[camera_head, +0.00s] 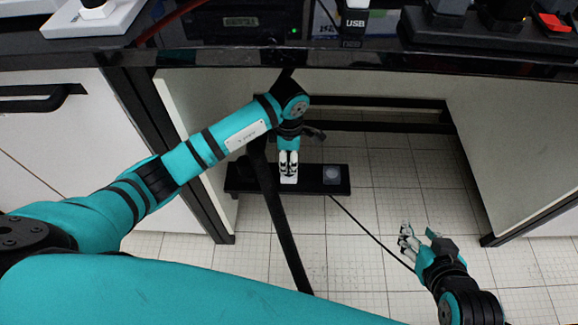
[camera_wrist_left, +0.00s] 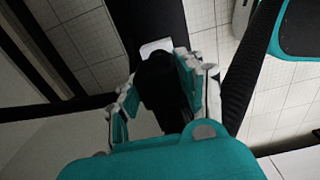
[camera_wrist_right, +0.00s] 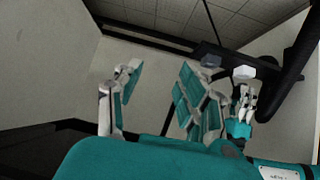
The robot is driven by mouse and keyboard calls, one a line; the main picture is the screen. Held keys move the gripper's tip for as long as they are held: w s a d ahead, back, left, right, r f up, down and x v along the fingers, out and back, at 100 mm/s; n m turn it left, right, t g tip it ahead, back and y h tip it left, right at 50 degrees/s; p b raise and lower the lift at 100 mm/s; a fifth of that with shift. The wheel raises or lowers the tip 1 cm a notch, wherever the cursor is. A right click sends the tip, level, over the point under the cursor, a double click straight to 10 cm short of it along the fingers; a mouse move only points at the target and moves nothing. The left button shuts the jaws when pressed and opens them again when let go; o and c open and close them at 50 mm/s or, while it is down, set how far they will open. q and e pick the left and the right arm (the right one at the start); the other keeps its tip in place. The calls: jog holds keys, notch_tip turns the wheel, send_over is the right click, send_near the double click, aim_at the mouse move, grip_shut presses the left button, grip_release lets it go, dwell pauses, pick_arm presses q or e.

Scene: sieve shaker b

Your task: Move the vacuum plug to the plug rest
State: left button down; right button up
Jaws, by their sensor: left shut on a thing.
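My left gripper (camera_head: 289,165) is shut on a black thing, seen between its fingers in the left wrist view (camera_wrist_left: 158,78); it looks like the vacuum plug, partly hidden by the fingers. A white block (camera_wrist_left: 156,47) shows just beyond the held thing, on a dark strip. In the head view the gripper is over this low black strip (camera_head: 262,180) under the table. I cannot tell whether the plug touches the white block. A grey square with a round face (camera_head: 332,174) lies on the strip to the right. Which piece is the plug rest is unclear. My right gripper (camera_head: 418,240) is open and empty.
A thin black cable (camera_head: 372,237) runs from the strip toward my right gripper. A thick black tube (camera_head: 280,225) hangs down beside the left gripper. The black table edge (camera_head: 400,63) is above, with a white cabinet (camera_head: 60,145) at left and a pale panel at right.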

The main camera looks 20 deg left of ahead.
aim_at(289, 156)
pick_arm(q)
jog(key=shift+r+p, duration=0.3)
jog(key=shift+r, duration=0.1)
jog(key=shift+r+p, duration=0.3)
jog(key=shift+r, duration=0.1)
jog(key=shift+r+p, duration=0.4)
jog(key=shift+r, duration=0.1)
pick_arm(e)
jog(key=s+d+f+g, duration=0.1)
jog(key=s+f+g, duration=0.1)
jog(key=s, duration=0.2)
jog(key=s+d+f+g+h, duration=0.1)
jog(key=s+d+f+g, duration=0.1)
jog(key=s, duration=0.3)
jog(key=shift+s+f+g, duration=0.2)
jog(key=shift+g, duration=0.5)
jog(key=shift+w, duration=0.1)
pick_arm(q)
jog(key=shift+r, duration=0.35)
jog(key=shift+r+p, duration=0.7)
jog(key=shift+p, duration=0.1)
jog(key=shift+r+p, duration=0.4)
jog(key=shift+r, duration=0.2)
pick_arm(e)
jog(key=shift+s+d+r+g+h, duration=0.15)
jog(key=shift+s+r+g, duration=0.05)
jog(key=shift+s+r, duration=0.25)
jog(key=shift+s+d+r+g+h, duration=0.1)
jog(key=shift+s+r+g+h, duration=0.1)
jog(key=shift+s+r, duration=0.25)
